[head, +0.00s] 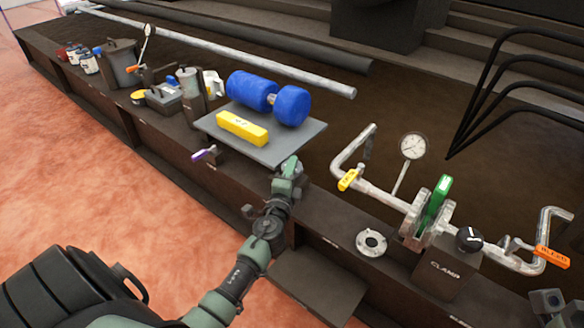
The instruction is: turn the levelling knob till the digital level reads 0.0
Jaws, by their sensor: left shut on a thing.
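The yellow digital level (242,127) lies on a grey plate (268,152), in front of a blue dumbbell-shaped weight (250,90). Its display is too small to read. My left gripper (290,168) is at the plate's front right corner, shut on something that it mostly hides. This looks like the levelling knob, but I cannot make out its shape.
Pipework with a dial gauge (412,146), a green handle (437,195) and a clamp block (444,270) stands at right. Cans and tools crowd the bench (150,130) at left.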

